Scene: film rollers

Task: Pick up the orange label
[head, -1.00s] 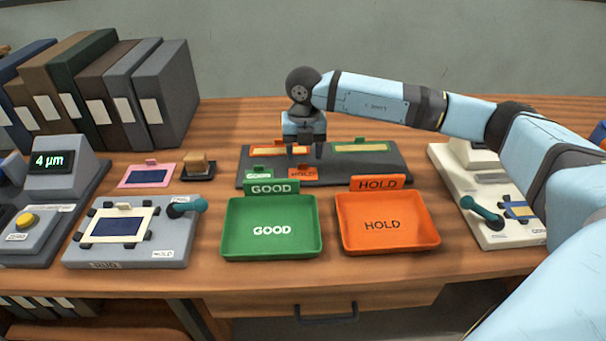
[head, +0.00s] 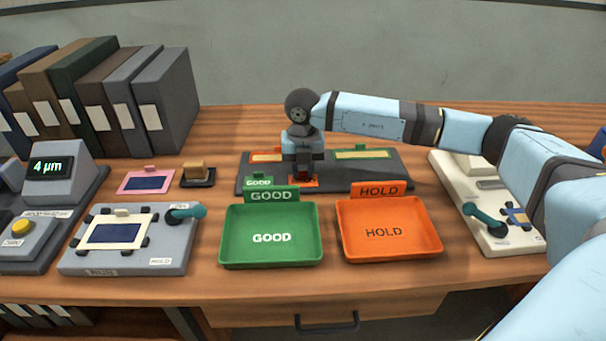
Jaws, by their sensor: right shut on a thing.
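The orange label (head: 311,183) lies at the front of the dark grey rack (head: 350,181), behind the green and orange trays. My right gripper (head: 302,178) points straight down over it and is shut on it, covering most of the label and its lettering. A green label marked GOOD (head: 259,182) sits just to the left in the same rack. My left gripper is not in view.
A green GOOD tray (head: 229,247) and an orange HOLD tray (head: 431,241) stand empty in front of the rack, their upright signs close to my gripper. Grey fixtures (head: 172,255) stand left, a white one (head: 502,241) right. Binders (head: 150,95) fill the back left.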

